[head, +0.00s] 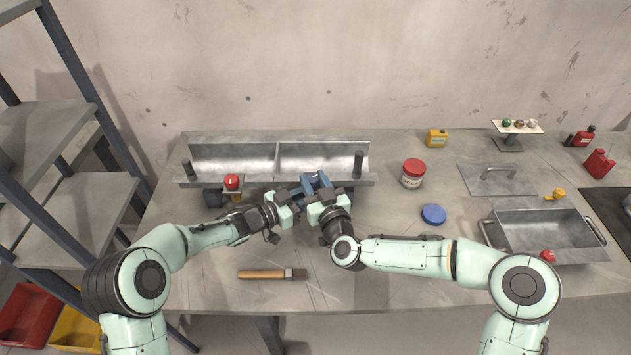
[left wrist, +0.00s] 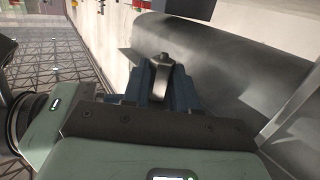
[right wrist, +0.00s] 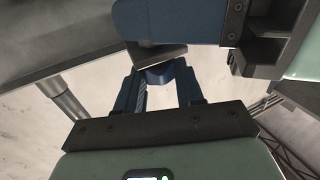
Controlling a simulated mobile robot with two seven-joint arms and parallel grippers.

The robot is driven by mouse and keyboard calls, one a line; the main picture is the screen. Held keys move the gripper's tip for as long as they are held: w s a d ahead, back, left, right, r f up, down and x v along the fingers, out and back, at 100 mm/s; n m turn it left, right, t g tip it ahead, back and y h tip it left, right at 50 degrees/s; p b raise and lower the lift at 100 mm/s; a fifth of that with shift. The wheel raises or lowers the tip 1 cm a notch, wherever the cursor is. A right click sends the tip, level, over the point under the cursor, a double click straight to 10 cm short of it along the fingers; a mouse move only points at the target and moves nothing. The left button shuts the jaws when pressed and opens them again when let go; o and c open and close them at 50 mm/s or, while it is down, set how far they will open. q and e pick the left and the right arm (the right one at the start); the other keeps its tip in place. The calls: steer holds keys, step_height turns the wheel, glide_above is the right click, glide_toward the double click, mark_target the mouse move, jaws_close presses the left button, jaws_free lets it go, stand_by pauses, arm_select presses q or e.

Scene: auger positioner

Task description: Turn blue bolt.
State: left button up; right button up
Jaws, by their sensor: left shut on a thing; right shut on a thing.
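In the right wrist view the blue bolt (right wrist: 160,75) shows between the fingertips of my right gripper (right wrist: 160,88), which is shut on it. A flat metal piece sits just above the bolt in that view. In the head view my left gripper (head: 299,190) and right gripper (head: 321,186) are close together at the front of the metal trough (head: 235,158). There they hide the bolt and the held metal piece.
A red button (head: 232,181) stands at the trough's front left. A wooden-handled tool (head: 262,274) lies in front. A red-lidded jar (head: 413,173), blue lid (head: 433,214) and metal pan (head: 545,232) are to the right. The table's front middle is mostly clear.

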steer(key=shift+m+h, duration=0.3)
steer(key=shift+h, duration=0.2)
steer(key=o, duration=1.1)
steer(key=shift+c, duration=0.2)
steer(key=v, duration=1.2)
